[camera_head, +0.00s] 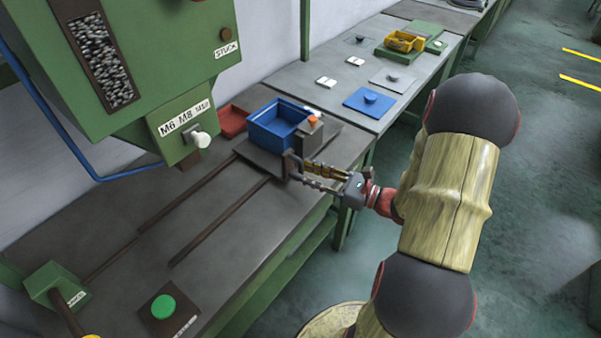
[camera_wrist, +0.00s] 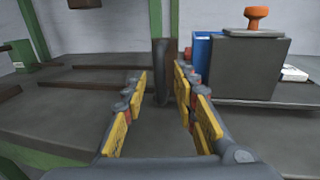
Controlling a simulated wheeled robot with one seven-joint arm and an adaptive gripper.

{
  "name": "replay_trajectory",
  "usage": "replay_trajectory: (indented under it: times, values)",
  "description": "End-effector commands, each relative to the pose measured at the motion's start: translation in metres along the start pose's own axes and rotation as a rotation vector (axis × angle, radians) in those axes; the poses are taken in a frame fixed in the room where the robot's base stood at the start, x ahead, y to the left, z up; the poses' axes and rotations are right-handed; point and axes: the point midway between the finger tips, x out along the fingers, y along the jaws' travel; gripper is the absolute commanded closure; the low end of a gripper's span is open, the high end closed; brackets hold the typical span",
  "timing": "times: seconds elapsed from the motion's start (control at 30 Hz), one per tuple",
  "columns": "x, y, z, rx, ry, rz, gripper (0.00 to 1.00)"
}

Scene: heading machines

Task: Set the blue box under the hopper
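The blue box (camera_head: 272,130) is an open-topped bin on a dark sliding plate (camera_head: 262,160) on the bench. In the wrist view a strip of the blue box (camera_wrist: 203,48) shows behind a dark block. The green hopper (camera_head: 150,90) hangs at upper left, with a window of metal parts and an M6 M8 M10 label; the box is to the right of its lower end. My gripper (camera_head: 302,172) is open at the plate's near right corner. A dark upright post (camera_wrist: 162,70) shows between its fingertips in the wrist view; contact cannot be told.
The dark block (camera_wrist: 245,68) with an orange knob (camera_wrist: 257,14) stands beside the box. Two dark rails (camera_head: 190,195) run toward the lower left. A green button (camera_head: 163,306) and a lever base (camera_head: 55,285) are near the front. A red tray (camera_head: 232,121) lies behind.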

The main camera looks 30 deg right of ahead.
Motion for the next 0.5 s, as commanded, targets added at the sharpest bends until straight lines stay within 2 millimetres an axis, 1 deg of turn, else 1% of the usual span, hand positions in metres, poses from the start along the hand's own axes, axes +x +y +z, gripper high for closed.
replay_trajectory:
  times: [0.03,0.2,0.33,0.5]
  values:
    - [0.007,0.001,-0.002,-0.001,0.0,0.004,0.71]
    - [0.022,0.001,-0.001,0.0,0.001,0.002,0.71]
    - [0.027,0.0,-0.001,0.0,0.001,0.001,0.71]
    - [0.028,0.0,0.0,0.0,0.001,0.0,0.71]
